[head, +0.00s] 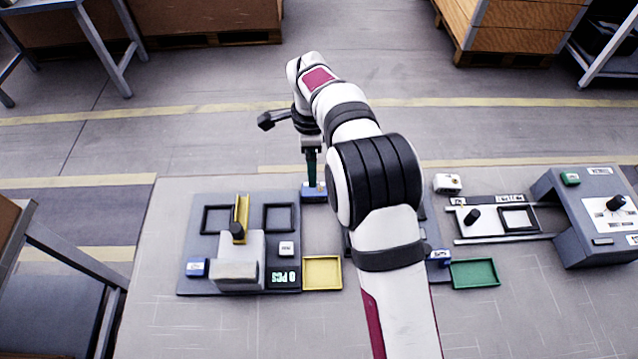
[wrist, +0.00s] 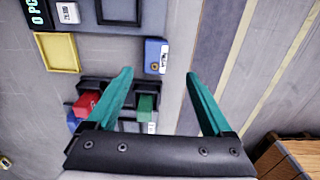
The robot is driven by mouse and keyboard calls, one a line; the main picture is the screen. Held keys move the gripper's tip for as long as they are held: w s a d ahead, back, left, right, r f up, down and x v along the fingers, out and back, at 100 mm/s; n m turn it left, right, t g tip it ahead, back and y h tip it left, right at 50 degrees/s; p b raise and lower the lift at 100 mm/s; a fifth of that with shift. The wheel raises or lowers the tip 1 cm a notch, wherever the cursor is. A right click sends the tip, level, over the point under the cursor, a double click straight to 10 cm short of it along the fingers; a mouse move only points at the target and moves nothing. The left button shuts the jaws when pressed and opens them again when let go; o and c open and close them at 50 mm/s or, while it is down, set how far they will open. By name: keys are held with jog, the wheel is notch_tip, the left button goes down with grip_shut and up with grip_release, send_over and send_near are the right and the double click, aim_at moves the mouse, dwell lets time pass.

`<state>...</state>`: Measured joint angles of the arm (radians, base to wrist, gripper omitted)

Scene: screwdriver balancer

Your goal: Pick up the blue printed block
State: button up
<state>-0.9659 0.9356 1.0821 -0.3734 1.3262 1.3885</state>
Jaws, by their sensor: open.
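A blue block (head: 314,192) with a white printed label lies at the back edge of the work surface, left of my arm. It also shows in the wrist view (wrist: 156,55), with dark lettering on the label and a small orange spot. My gripper (head: 312,179) has teal fingers pointing down over this block in the head view. In the wrist view my gripper (wrist: 159,73) is open and empty, with the block beyond the gap between the fingertips. I cannot tell how much height separates them.
A yellow tray (head: 322,288) and a green tray (head: 474,287) lie at the front. A dark fixture board (head: 190,285) stands at left, a grey control box (head: 570,250) at right.

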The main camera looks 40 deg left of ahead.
aim_at(313, 189)
jog(key=f, duration=0.8)
jog(key=shift+s+d, duration=0.25)
jog(key=shift+s, duration=0.05)
grip_shut()
